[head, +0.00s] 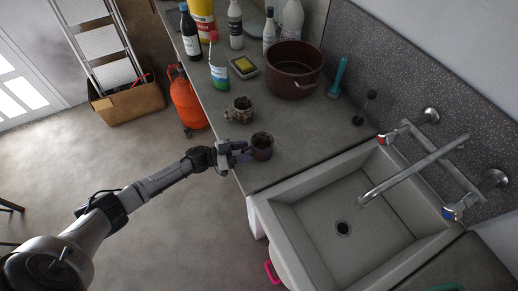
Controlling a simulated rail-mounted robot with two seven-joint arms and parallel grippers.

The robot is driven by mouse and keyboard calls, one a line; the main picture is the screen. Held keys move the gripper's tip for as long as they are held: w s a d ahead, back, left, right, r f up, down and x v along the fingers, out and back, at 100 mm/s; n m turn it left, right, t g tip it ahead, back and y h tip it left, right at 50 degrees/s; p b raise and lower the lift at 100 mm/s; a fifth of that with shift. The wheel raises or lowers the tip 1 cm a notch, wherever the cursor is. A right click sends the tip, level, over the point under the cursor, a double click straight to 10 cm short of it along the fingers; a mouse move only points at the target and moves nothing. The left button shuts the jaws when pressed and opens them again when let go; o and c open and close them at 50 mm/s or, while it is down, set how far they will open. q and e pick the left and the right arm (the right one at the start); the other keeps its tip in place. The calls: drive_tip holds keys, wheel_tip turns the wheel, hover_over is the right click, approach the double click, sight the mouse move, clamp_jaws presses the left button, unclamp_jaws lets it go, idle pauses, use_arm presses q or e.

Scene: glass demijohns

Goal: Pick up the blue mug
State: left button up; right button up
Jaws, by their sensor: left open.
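My left gripper (243,151) reaches in from the left over the counter's front edge. It is open, with its bluish fingertips close beside a small dark mug (262,147). The mug stands upright on the counter near the sink and looks brownish-grey rather than blue. I cannot tell whether the fingers touch it. I see no clearly blue mug. My right gripper is not in view.
A small brownish pot (241,109) stands just behind the mug. Further back are a large dark red pot (294,70), a sponge dish (244,67) and several bottles. The sink (343,228) lies to the right. An orange gas cylinder (187,103) stands on the floor.

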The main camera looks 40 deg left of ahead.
use_arm(q)
clamp_jaws()
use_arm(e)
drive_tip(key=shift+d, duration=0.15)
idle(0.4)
